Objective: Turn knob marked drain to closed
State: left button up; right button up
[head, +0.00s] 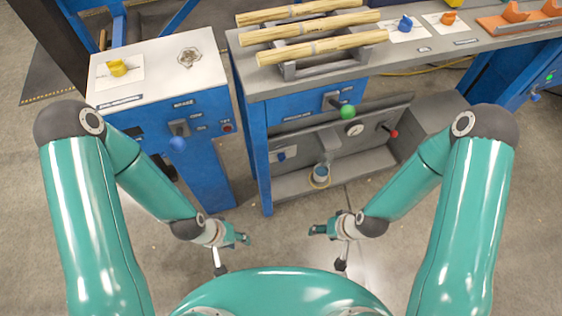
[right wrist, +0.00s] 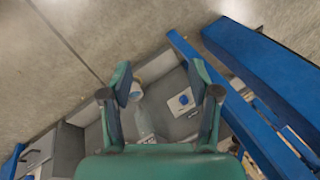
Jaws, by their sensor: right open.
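A blue knob on a white plate (head: 282,155) sits in the low recess of the middle blue bench. The same-looking blue knob (right wrist: 184,99) shows in the right wrist view, between and beyond my fingers. Its lettering is too small to read, so I cannot tell which knob is marked drain. My right gripper (head: 318,230) is open and empty, in front of the recess and apart from the knob; its two spread fingers show in the right wrist view (right wrist: 160,80). My left gripper (head: 243,238) hangs over the floor, apart from everything; its fingers are too small to judge.
A yellow knob (head: 118,69), another blue knob (head: 405,23) and an orange knob (head: 449,18) sit on the bench tops. Levers with blue (head: 177,144), green (head: 347,112) and red (head: 394,133) ends stick out. A grey upright fitting (head: 321,172) stands right of the recess knob.

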jog(key=w+a+f+n+t+b, duration=0.25)
jog(key=w+f+t+b, duration=0.5)
jog(key=w+f, duration=0.95)
jog(key=n+t+y+b, duration=0.1)
jog(key=t+y+b, duration=0.1)
jog(key=t+b, duration=0.45)
send_near(283, 161)
jog(key=shift+t, duration=0.8)
jog(key=b+x, duration=0.1)
jog(key=x, duration=0.2)
jog(key=f+b+x, duration=0.1)
jog(key=b+x, duration=0.1)
jog(key=x, duration=0.1)
jog(key=b+x, duration=0.1)
jog(key=x, duration=0.2)
jog(key=shift+w+a+f+b, duration=0.25)
jog(key=shift+w+a+b, duration=0.05)
jog(key=shift+w+b, duration=0.1)
